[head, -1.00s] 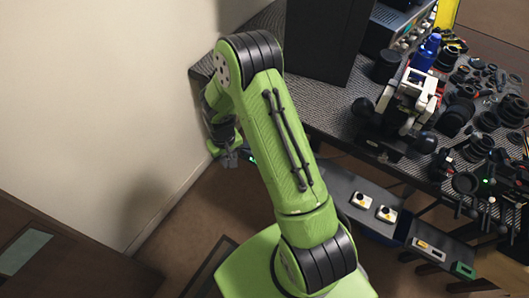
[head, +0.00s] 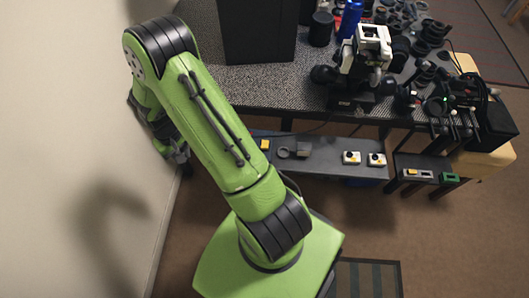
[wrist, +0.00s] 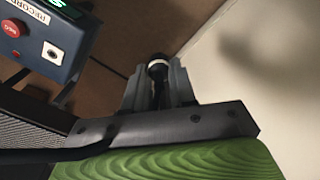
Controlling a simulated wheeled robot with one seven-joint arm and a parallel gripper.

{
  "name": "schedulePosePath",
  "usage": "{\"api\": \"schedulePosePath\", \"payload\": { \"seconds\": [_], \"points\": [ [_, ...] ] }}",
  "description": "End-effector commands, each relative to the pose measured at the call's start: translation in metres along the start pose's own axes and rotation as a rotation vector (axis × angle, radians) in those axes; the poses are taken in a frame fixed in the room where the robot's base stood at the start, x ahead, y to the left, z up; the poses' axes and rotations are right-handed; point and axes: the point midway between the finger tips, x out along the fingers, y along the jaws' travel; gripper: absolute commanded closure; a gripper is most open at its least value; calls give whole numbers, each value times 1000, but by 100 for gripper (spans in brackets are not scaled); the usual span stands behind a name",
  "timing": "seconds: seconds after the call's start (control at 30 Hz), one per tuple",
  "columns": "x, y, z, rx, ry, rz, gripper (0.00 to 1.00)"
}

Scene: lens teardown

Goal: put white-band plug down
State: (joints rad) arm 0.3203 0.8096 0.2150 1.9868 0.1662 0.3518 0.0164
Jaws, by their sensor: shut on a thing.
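In the wrist view my gripper (wrist: 158,84) is shut on the white-band plug (wrist: 157,66). The plug is a dark rounded piece with a pale band near its end, and it shows between the two grey fingers. Its lower part is hidden by the fingers. In the head view my gripper (head: 178,152) hangs at the left, beside the pale wall and left of the low grey shelf. The plug cannot be made out there.
A blue-grey box (wrist: 45,32) with a red button, a "RECORD" label and a socket is close at the left. The low shelf (head: 325,165) holds two white button boxes (head: 351,158). The patterned table (head: 270,85) is crowded at right. The wall (head: 70,120) is near my gripper.

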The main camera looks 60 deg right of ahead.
Motion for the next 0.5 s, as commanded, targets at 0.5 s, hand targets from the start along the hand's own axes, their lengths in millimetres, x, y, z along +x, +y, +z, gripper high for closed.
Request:
{"api": "schedulePosePath", "payload": {
  "seconds": [0.5],
  "points": [
    [-3, 164, 41, 585, 0, 2, 100]
  ]
}}
